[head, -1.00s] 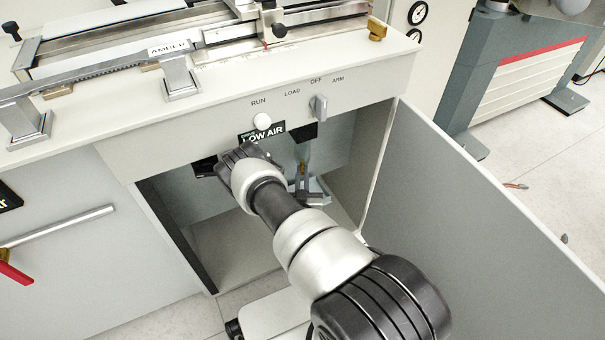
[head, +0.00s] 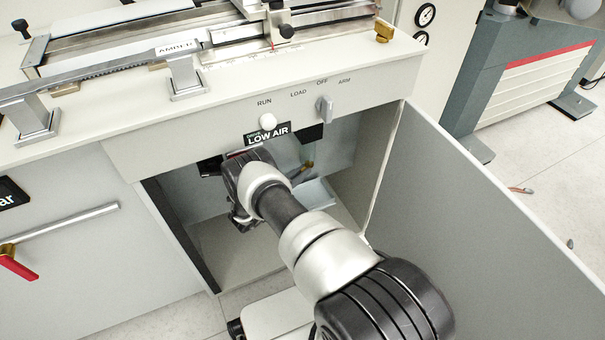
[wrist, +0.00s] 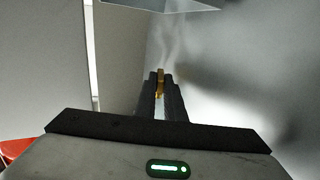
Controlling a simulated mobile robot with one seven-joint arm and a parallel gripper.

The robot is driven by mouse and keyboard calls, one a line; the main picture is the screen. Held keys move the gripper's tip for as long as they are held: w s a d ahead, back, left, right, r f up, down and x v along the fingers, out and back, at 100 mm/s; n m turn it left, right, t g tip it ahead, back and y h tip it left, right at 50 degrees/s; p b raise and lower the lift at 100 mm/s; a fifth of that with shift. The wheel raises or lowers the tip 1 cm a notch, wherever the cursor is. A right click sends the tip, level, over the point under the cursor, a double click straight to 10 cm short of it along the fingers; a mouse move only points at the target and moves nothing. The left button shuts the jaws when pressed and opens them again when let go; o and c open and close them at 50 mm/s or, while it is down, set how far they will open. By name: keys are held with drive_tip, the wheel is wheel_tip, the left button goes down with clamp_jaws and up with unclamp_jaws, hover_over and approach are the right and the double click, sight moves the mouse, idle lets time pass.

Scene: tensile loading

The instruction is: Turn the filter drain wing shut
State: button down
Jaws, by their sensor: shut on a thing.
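The filter's drain wing is a small brass piece (head: 308,165) under the filter bowl (head: 307,149), inside the open cabinet below the bench. In the wrist view the brass wing (wrist: 161,84) stands upright between my dark fingertips. My gripper (wrist: 160,92) is shut on it. In the head view my gripper (head: 302,172) shows only partly, with dark fingers reaching the wing from the left. My wrist and forearm hide the rest of it. I cannot tell from these views how far the wing is turned.
The cabinet door (head: 480,215) stands open on the right. Above the opening are a LOW AIR label (head: 268,135), a white RUN button (head: 268,121) and a grey selector knob (head: 325,108). A pale tray-like piece (head: 318,193) lies below the filter. A red-ended handle (head: 18,263) is at left.

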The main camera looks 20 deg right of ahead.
drive_tip(key=shift+w+m+g+h, duration=0.15)
drive_tip(key=shift+m+g+h, duration=0.15)
drive_tip(key=shift+m+g, duration=0.35)
drive_tip(key=shift+g, duration=0.35)
drive_tip(key=c, duration=1.8)
unclamp_jaws()
drive_tip(key=shift+c, duration=0.2)
drive_tip(key=v, duration=1.7)
drive_tip(key=shift+a, duration=0.2)
drive_tip(key=shift+o, duration=0.2)
